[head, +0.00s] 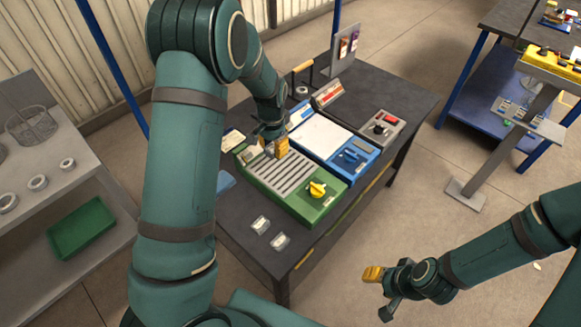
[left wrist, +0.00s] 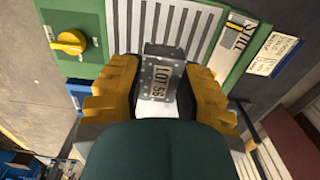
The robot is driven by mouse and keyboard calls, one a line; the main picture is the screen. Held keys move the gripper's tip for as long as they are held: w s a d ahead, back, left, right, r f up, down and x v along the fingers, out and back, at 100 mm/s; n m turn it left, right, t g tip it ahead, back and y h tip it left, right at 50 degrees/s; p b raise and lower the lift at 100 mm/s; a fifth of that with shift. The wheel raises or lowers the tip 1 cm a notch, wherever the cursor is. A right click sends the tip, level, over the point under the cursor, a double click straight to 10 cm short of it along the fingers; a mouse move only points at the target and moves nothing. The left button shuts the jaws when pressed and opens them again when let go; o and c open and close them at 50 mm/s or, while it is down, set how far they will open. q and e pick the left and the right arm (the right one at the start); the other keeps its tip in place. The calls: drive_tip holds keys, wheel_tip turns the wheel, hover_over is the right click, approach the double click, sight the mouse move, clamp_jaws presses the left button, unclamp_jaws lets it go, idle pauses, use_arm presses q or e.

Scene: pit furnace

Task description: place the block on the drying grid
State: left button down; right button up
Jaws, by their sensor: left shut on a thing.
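The block (left wrist: 161,77) is a grey piece with a "LOT 56" label, seen in the left wrist view between the yellow fingers of my left gripper (left wrist: 160,95). The gripper is shut on it. The drying grid (left wrist: 195,24) is a pale slatted panel in a green unit, also in the head view (head: 287,178). In the head view my left gripper (head: 275,147) is at the grid's far left end and hides the block. I cannot tell whether the block touches the slats. My right gripper (head: 379,288) hangs over the floor, away from the table; its opening is unclear.
The green unit has a yellow knob (head: 317,188). A blue unit with a white top (head: 321,134) stands beside it on the dark table (head: 384,90). Two small clear-and-white items (head: 280,241) lie near the front edge. A green tray (head: 82,229) is on the left shelf.

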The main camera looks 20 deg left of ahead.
sight(276, 172)
use_arm(q)
drive_tip(key=shift+w+f, duration=0.2)
wheel_tip(276, 172, down, 9)
drive_tip(key=shift+r+b, duration=0.1)
drive_tip(key=shift+b, duration=0.95)
drive_tip(key=shift+f, duration=0.25)
drive_tip(key=shift+f, duration=0.15)
drive_tip(key=c, duration=0.7)
unclamp_jaws()
drive_tip(key=shift+c, duration=0.2)
